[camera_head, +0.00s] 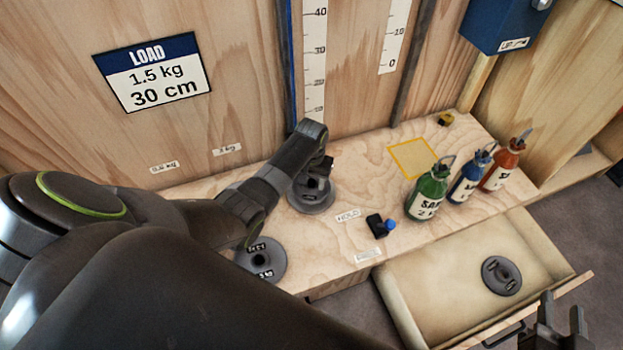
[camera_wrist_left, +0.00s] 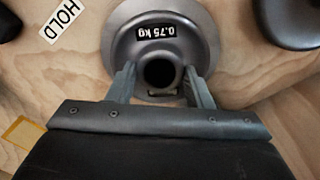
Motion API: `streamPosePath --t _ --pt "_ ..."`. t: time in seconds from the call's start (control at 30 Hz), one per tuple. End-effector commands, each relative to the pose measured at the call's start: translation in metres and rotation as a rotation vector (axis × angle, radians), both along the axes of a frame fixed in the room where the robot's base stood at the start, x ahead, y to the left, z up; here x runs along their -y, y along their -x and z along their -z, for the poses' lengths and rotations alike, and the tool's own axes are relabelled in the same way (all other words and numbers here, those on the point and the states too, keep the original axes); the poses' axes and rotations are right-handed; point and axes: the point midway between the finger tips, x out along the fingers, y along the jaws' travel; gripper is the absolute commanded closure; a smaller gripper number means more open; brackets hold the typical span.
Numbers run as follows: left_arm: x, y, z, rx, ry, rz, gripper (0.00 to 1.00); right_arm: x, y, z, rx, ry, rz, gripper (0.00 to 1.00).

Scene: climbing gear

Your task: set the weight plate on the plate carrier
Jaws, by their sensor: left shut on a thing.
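My left gripper (camera_head: 314,182) is shut on the hub of a dark grey weight plate (camera_head: 312,203), near the back of the bench below the scale. In the left wrist view this plate (camera_wrist_left: 196,45) is labelled 0.75 kg, with one finger on each side of its round hub. I cannot tell whether it rests on the bench. A second plate (camera_head: 270,272) lies at the bench's front left, partly behind my arm. A third plate (camera_head: 501,275) lies in the open drawer. I cannot make out the plate carrier. My right gripper (camera_head: 560,318) is open and empty at the lower right.
Green (camera_head: 427,195), blue (camera_head: 467,182) and red (camera_head: 503,166) bottles stand on the right of the bench. A small black item with a blue knob (camera_head: 379,226) lies near the HOLD label (camera_head: 348,215). The yellow-framed square (camera_head: 412,158) is clear. A sign (camera_head: 153,72) reads 1.5 kg, 30 cm.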

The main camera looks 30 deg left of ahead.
Motion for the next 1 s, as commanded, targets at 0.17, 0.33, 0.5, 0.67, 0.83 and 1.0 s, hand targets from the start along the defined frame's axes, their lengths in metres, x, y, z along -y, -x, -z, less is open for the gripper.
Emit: streamPosePath --t 0.17,0.33,0.5,0.67,0.83,1.0 --pt "0.0001 -0.0014 -0.0019 0.004 -0.001 0.001 1.0 0.0 0.0 -0.0007 0.0 0.0 0.0 0.64" --pt "0.0001 -0.0015 -0.0029 0.004 -0.001 0.001 1.0 0.0 0.0 -0.0044 0.0 0.0 0.0 0.64" --pt "0.0001 -0.0015 -0.0028 0.004 -0.001 0.001 1.0 0.0 0.0 -0.0078 0.0 0.0 0.0 0.64" --pt "0.0 -0.0015 -0.0017 0.004 -0.001 0.001 1.0 0.0 0.0 -0.0074 0.0 0.0 0.0 0.64" --pt "0.0 -0.0015 -0.0016 0.004 -0.001 0.001 1.0 0.0 -0.0001 -0.0073 0.0 0.0 0.0 0.64" --pt "-0.0001 -0.0014 0.0002 0.003 0.0 0.001 1.0 0.0 -0.0001 -0.0061 0.0 0.0 0.0 0.64"
